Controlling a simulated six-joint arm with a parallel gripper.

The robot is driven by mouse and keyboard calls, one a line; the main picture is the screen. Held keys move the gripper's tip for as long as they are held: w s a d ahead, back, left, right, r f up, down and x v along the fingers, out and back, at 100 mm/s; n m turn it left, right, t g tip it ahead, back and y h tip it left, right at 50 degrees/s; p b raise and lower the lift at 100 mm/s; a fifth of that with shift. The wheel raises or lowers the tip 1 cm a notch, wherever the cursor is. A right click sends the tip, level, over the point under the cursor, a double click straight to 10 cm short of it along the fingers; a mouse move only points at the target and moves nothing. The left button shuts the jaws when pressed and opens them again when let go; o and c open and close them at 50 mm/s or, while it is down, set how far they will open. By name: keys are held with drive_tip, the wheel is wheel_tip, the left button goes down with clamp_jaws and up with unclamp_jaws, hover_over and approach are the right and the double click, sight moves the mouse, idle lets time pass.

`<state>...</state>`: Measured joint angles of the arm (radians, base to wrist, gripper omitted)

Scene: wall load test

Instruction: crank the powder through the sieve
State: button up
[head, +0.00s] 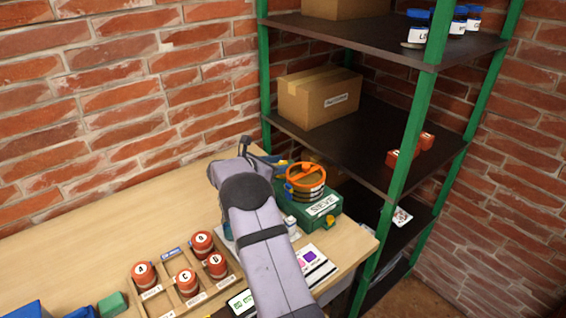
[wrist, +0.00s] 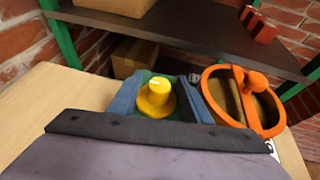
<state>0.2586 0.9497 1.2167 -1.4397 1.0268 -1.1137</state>
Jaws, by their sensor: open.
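The sieve machine has a green base (head: 318,211) labelled SIEVE at the back right of the table. An orange ring with a crossbar (head: 306,176) sits on top of it. In the wrist view the orange ring and crossbar (wrist: 238,95) with a round orange knob (wrist: 257,80) are right of my fingers. My gripper (head: 266,160) is open at the sieve's left side, partly hidden by my arm. In the wrist view a yellow knob (wrist: 156,97) shows between the two blue fingers; whether they touch it I cannot tell. Powder cannot be made out.
A green-posted shelf (head: 405,150) rises close behind and right of the sieve, holding a cardboard box (head: 320,98). A small white bottle (head: 290,224) stands beside my arm. The table's back left is clear.

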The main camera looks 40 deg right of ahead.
drive_tip(key=shift+d+f, duration=0.1)
drive_tip(key=shift+d, duration=0.15)
drive_tip(key=c, duration=1)
drive_tip(key=shift+c, duration=0.2)
drive_tip(key=shift+w+m+g+p, duration=0.1)
drive_tip(key=shift+m+g+p, duration=0.2)
drive_tip(key=shift+m, duration=0.1)
drive_tip(key=shift+m+g, duration=0.5)
drive_tip(key=shift+g, duration=0.1)
drive_tip(key=shift+w+r+m+g, duration=0.1)
drive_tip(key=shift+r+m+g, duration=0.1)
drive_tip(key=shift+m+g, duration=0.15)
drive_tip(key=shift+m+g, duration=0.35)
drive_tip(key=shift+g, duration=0.1)
